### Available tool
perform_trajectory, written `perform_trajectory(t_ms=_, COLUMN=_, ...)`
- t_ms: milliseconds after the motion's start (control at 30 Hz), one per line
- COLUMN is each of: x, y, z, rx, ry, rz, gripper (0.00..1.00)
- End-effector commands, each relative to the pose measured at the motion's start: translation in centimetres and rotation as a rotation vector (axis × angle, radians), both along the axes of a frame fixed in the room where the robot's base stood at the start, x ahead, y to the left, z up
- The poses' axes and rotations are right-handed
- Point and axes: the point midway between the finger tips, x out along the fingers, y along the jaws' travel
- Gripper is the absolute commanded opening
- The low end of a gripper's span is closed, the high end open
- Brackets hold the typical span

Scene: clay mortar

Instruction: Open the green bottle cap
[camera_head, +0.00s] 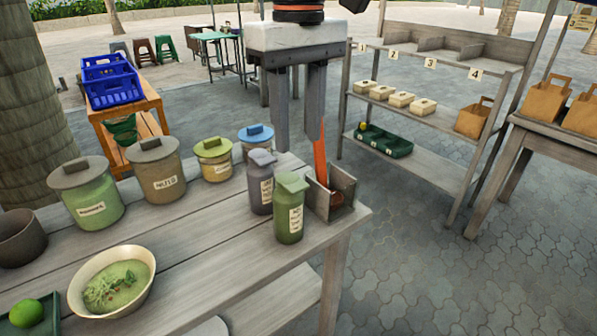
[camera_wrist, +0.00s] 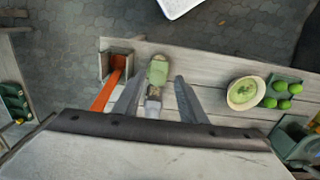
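The green bottle (camera_head: 289,222) stands upright near the right end of the wooden table, with a label on its front. Its green cap (camera_head: 291,182) is on top. In the wrist view the green bottle (camera_wrist: 158,72) shows between and beyond my fingertips. A grey-purple bottle (camera_head: 261,185) stands close behind it to the left; it also shows in the wrist view (camera_wrist: 153,104). My gripper (camera_head: 298,142) points down, above and behind the bottles, with its two fingers apart and nothing between them. It also shows open in the wrist view (camera_wrist: 159,80).
A wooden holder (camera_head: 338,196) with an orange utensil (camera_head: 320,160) stands right beside the green bottle. Lidded jars (camera_head: 95,198) line the table's back left. A bowl of green food (camera_head: 84,290) sits in front. A shelf (camera_head: 430,120) stands beyond, right.

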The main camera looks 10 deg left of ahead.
Motion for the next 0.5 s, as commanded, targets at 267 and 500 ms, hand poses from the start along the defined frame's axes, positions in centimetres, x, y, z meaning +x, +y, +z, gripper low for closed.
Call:
perform_trajectory(t_ms=267, x=0.0, y=-0.1, z=-4.9, rx=-0.001, ry=0.001, rz=0.0, gripper=0.38)
perform_trajectory(t_ms=500, x=0.0, y=0.0, z=-7.7, rx=0.0, ry=0.0, rz=0.0, gripper=0.38)
